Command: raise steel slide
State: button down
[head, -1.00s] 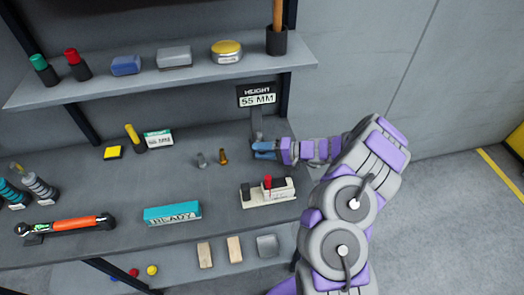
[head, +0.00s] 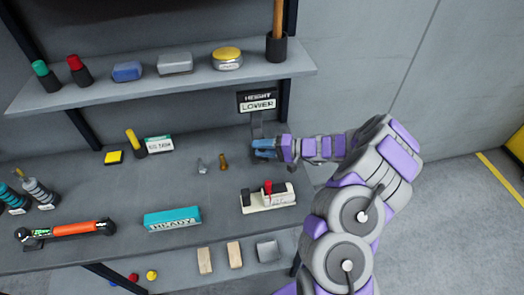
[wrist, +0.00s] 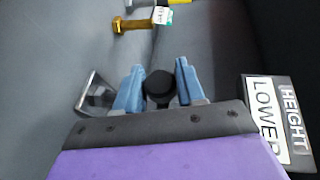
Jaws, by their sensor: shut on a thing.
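My gripper (head: 263,148) is at the back of the workbench, just below the height sign. In the wrist view its blue fingers (wrist: 160,88) are shut on a round black knob (wrist: 160,86), which stands between them. A grey upright steel piece (head: 257,126), seemingly the steel slide, rises behind the fingers toward the sign. Its lower part is hidden by my gripper. The sign (head: 257,103) reads HEIGHT and LOWER; it also shows at the right of the wrist view (wrist: 275,120).
A small steel piece (head: 202,165) and a brass bolt (head: 223,162) stand left of my gripper. A white block with a red lever (head: 268,196) sits in front. A teal READY box (head: 172,218) is at the front left. A shelf (head: 170,85) overhangs the bench's back.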

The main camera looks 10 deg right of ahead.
jog(key=c, duration=0.8)
grip_release()
jog(key=shift+d, duration=0.15)
jog(key=p+v, duration=0.2)
jog(key=v, duration=1.5)
jog(key=shift+d+f, duration=0.1)
jog(key=shift+d, duration=0.1)
